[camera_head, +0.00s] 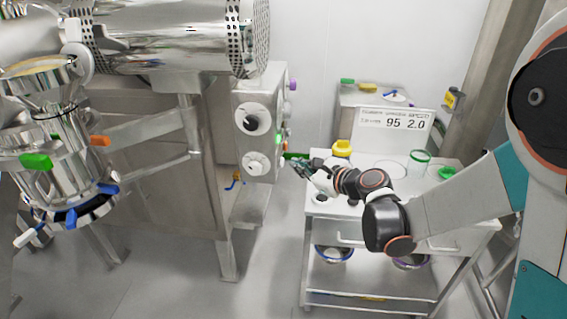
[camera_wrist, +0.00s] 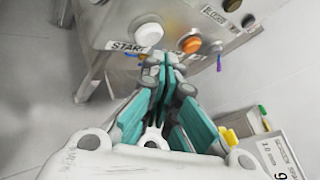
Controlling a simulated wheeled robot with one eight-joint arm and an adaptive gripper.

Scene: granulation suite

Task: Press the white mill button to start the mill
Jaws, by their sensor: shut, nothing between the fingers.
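The white mill button (camera_wrist: 148,33) is on a grey control panel (camera_wrist: 118,14) in the wrist view, above a label reading START. I cannot pick the button out clearly in the head view, where the panel's side face is seen edge-on. My gripper (camera_wrist: 163,62) is shut and empty, its teal fingers pointing at the panel. Its tips show just below and slightly right of the white button, over the label, and below left of an orange button (camera_wrist: 190,44). In the head view my gripper (camera_head: 293,166) is just right of the control box (camera_head: 268,100). Contact cannot be told.
A black knob (camera_wrist: 232,5) and a purple-tipped lever (camera_wrist: 219,62) are right of the buttons. A white cart (camera_head: 340,212) with a yellow item (camera_head: 342,148) and a sign (camera_head: 392,130) stands beneath and behind my arm. The steel machine (camera_head: 150,150) fills the left.

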